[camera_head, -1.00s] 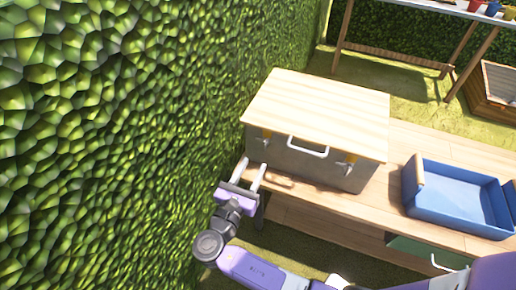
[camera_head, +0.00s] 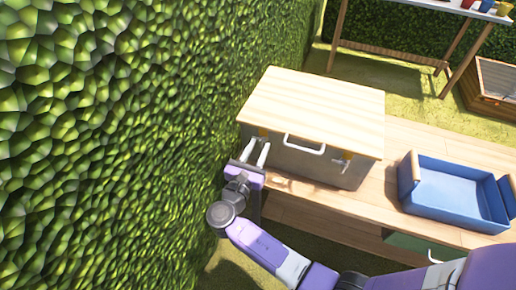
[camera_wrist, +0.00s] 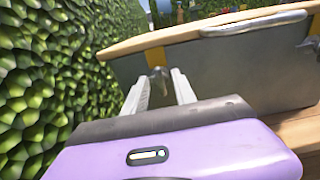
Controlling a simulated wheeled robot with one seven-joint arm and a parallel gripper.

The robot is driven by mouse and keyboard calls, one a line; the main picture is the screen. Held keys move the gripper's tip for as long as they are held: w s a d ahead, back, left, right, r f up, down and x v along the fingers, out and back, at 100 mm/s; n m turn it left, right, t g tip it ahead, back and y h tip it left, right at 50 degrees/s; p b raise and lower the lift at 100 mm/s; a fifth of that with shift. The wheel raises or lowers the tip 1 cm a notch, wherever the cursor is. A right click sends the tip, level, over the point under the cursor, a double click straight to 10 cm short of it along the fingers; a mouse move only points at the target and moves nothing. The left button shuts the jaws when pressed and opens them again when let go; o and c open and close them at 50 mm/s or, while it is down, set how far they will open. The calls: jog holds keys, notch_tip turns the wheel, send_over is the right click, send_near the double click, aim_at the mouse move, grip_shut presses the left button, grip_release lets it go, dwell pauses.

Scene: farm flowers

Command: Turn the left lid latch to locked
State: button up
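A grey box (camera_head: 310,168) with a pale wooden lid (camera_head: 315,108) stands on the wooden bench, with a white handle on its front. The left lid latch (camera_wrist: 158,72) shows in the wrist view as a grey metal piece below a yellow strap under the lid edge. In the head view, my fingers mostly hide that latch. My gripper (camera_head: 257,147) is open in front of the box's left front. In the wrist view the gripper (camera_wrist: 161,82) has its two fingertips on either side of the latch. I cannot tell whether they touch it.
The right latch (camera_head: 343,160) is on the same front face. A green hedge (camera_head: 120,150) rises close on the left of the box and my gripper. A blue tray (camera_head: 455,193) sits on the bench (camera_head: 385,185) to the right. Bare bench lies between box and tray.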

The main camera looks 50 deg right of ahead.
grip_shut()
jog(key=shift+m, duration=0.3)
jog(key=m+b, duration=0.1)
jog(key=m, duration=0.2)
jog(key=shift+s+f+m, duration=0.1)
jog(key=shift+f+m, duration=0.05)
jog(key=shift+m, duration=0.25)
jog(key=m+b, duration=0.2)
jog(key=m, duration=0.1)
jog(key=shift+m, duration=0.3)
jog(key=m+b, duration=0.3)
jog(key=m, duration=0.2)
jog(key=shift+s+d+f+b, duration=0.1)
jog(key=shift+f+b, duration=0.1)
jog(key=shift+b, duration=0.2)
jog(key=shift+m+b, duration=1.7)
jog(key=shift+m, duration=0.7)
jog(key=shift+r, duration=0.1)
